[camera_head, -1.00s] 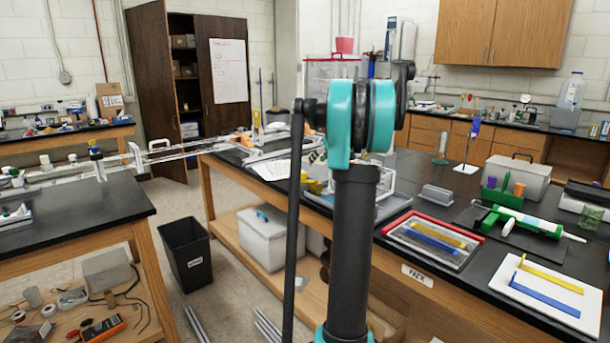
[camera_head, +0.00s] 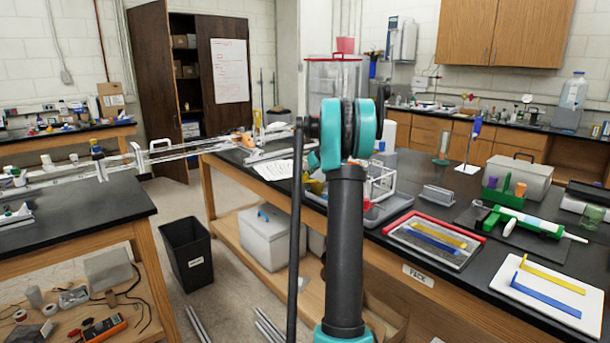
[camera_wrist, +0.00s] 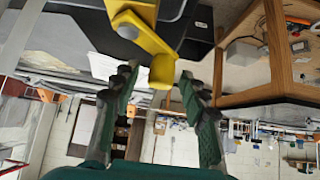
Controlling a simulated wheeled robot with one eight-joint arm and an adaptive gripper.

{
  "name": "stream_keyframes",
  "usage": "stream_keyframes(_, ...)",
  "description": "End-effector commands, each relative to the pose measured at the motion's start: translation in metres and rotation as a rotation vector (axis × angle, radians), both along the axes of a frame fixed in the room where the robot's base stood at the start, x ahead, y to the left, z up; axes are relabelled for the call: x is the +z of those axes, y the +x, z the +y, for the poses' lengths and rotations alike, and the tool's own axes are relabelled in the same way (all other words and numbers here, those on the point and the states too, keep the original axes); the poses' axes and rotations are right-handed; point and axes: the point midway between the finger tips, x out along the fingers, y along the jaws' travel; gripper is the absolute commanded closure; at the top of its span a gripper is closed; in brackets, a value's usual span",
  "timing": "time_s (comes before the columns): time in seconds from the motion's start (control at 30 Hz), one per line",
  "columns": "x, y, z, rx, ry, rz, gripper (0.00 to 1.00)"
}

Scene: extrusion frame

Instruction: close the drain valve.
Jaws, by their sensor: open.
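A yellow lever (camera_wrist: 150,42), which looks like the drain valve's handle, hangs from the top of the wrist view. A grey-white rounded part sits at its upper end. Its blocky free end shows between the fingertips of my gripper (camera_wrist: 156,78). My gripper is open, one dark green finger on each side of the lever end, with a visible gap to each. I cannot tell how deep the lever lies between the fingers. In the head view my own arm hides my gripper; a bit of yellow (camera_head: 316,187) shows beside the arm, perhaps the same lever.
A clear tank (camera_head: 325,80) stands behind my arm. A white wire rack (camera_head: 381,182) is just right of it. A red-rimmed tray (camera_head: 436,240) and a white board (camera_head: 545,293) lie on the right bench. A black bin (camera_head: 187,252) stands on the floor between the benches.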

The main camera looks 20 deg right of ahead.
Motion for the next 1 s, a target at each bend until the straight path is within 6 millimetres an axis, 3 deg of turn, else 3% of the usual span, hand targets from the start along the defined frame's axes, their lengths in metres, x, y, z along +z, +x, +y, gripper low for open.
stream_keyframes(0.1, 0.0001, -0.0001, 0.0, 0.0, 0.0, 0.0, 0.56)
stream_keyframes(0.47, 0.0003, -0.0004, -0.0002, 0.0, 0.0, 0.0, 1.0)
stream_keyframes(0.77, 0.0006, 0.0009, -0.0002, -0.025, 0.0, -0.001, 1.0)
stream_keyframes(1.0, 0.0008, 0.0063, -0.0032, -0.146, -0.001, -0.001, 1.0)
